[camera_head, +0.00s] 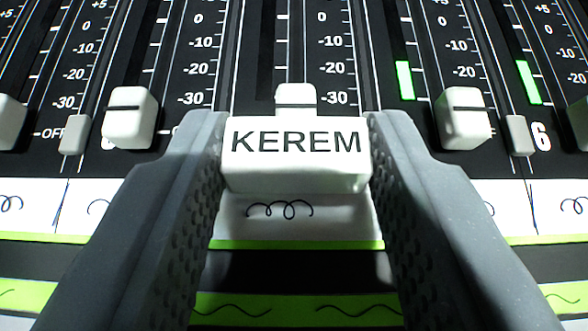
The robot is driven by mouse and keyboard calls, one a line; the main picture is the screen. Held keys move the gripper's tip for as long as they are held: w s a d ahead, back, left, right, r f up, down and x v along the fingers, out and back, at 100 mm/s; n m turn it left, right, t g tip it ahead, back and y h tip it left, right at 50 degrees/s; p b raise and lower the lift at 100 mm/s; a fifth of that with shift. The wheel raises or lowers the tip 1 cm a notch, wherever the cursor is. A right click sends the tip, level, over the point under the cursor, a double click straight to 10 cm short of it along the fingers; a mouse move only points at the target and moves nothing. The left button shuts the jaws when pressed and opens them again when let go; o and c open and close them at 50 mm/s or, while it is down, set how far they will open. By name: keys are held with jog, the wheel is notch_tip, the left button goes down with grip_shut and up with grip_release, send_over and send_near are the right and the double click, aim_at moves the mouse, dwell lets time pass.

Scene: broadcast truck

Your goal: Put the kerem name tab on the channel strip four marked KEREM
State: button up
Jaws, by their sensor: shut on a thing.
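The kerem name tab (296,158) is a white block with KEREM in dark letters, upright and readable in the middle of the view. My gripper (296,150) is shut on it, one grey finger on each side. The tab is in front of a mixing-desk channel strip (325,60) with a printed fader scale. A white cap (295,96) shows just behind the tab's top edge. Below the tab is a white label strip (290,215) with a dark squiggle. I cannot tell whether the tab touches the desk. No strip marking reading KEREM shows besides the tab's own.
White fader knobs stand on both sides, one at the left (130,117) and one at the right (463,118). Smaller grey caps (520,134) stand beside them. Green level bars (404,80) show at the right. Green-edged paper strips run across below.

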notch_tip(320, 180, down, 3)
jog(key=shift+r+b, duration=0.1)
jog(key=shift+b, duration=0.3)
jog(key=o, duration=0.9)
jog(key=shift+o, duration=0.2)
jog(key=shift+r, duration=0.1)
jog(key=shift+s, duration=0.1)
jog(key=p+v, duration=0.2)
jog(key=v, duration=1)
jog(key=shift+p, duration=0.3)
